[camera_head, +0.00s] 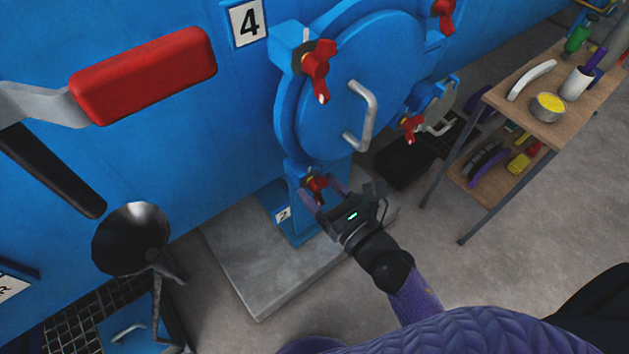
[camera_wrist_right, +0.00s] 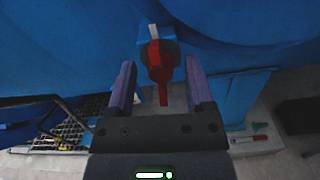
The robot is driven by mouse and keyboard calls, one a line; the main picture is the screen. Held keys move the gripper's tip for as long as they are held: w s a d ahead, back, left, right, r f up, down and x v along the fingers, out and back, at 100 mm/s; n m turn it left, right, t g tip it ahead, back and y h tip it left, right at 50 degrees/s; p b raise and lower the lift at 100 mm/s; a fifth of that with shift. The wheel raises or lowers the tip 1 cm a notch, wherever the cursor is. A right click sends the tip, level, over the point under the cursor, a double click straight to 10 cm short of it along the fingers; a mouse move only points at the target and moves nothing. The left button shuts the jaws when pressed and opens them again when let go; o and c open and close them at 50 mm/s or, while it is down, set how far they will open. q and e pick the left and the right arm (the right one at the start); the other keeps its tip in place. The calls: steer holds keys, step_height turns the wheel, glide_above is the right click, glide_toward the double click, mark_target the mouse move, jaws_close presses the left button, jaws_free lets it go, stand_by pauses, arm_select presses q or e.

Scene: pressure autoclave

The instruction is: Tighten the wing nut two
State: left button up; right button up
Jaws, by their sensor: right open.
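The wing nut near the label "2" (camera_head: 283,214) is the red wing nut (camera_head: 317,185) at the bottom of the round blue autoclave door (camera_head: 375,60). In the right wrist view this red nut (camera_wrist_right: 155,62) hangs with its wing pointing down, between and ahead of the two purple fingers. My right gripper (camera_head: 322,196) is open around the lower wing, with a visible gap on both sides. The fingers partly hide the nut in the head view. My left gripper is not in view.
Other red wing nuts sit on the door rim, one upper left (camera_head: 317,70). A grey door handle (camera_head: 362,115) sticks out above my gripper. A large red lever (camera_head: 145,75) and a dark funnel (camera_head: 130,238) are at left. A wooden table (camera_head: 510,98) stands right.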

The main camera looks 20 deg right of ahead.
steer(key=shift+x, duration=0.85)
jaws_close()
